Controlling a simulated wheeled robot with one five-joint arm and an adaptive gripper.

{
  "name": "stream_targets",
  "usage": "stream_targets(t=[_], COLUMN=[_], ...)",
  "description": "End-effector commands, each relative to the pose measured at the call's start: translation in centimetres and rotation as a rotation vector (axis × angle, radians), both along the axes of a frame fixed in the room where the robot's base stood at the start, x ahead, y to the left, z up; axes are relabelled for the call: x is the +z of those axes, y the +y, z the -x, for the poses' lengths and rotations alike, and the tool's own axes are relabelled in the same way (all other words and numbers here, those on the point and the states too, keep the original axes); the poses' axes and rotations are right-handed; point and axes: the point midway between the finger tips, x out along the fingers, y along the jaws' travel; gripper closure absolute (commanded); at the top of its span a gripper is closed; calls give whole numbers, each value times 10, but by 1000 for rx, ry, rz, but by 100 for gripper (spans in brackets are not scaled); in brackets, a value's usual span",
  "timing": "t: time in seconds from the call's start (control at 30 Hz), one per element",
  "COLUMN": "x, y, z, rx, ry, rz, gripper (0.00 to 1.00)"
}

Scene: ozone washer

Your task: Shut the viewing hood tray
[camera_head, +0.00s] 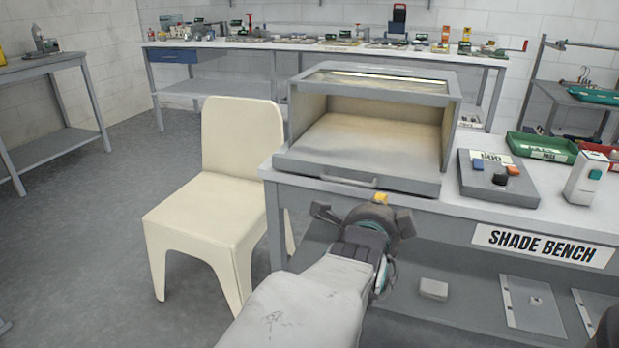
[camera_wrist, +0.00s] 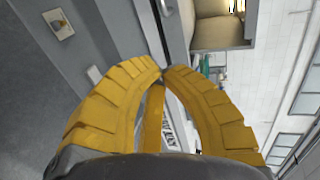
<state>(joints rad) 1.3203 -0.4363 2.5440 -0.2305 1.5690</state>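The viewing hood (camera_head: 372,86) is a grey box with a glazed top and a beige inside, standing on the bench. Its grey tray (camera_head: 365,160) sticks out of the open front, with a bar handle (camera_head: 348,181) on its front face. Part of the hood's beige inside (camera_wrist: 222,33) shows at the upper right of the wrist view. My gripper (camera_head: 380,199) is in front of the bench edge, just right of the handle and apparently a little lower. In the wrist view its yellow fingers (camera_wrist: 163,72) meet at the tips, with nothing seen between them.
A cream chair (camera_head: 205,200) stands left of the bench. A grey control box (camera_head: 497,178), a green tray (camera_head: 542,147) and a white device (camera_head: 586,178) are on the bench (camera_head: 455,203) right of the hood.

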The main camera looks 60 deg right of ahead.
Motion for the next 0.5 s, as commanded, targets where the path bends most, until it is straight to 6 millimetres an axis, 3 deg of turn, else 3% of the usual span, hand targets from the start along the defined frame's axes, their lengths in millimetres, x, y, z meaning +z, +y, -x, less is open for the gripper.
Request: stream_targets(t=[0.5], x=[-30], y=[-73], z=[-19], rx=[0], ry=[0], rz=[2], gripper=[100])
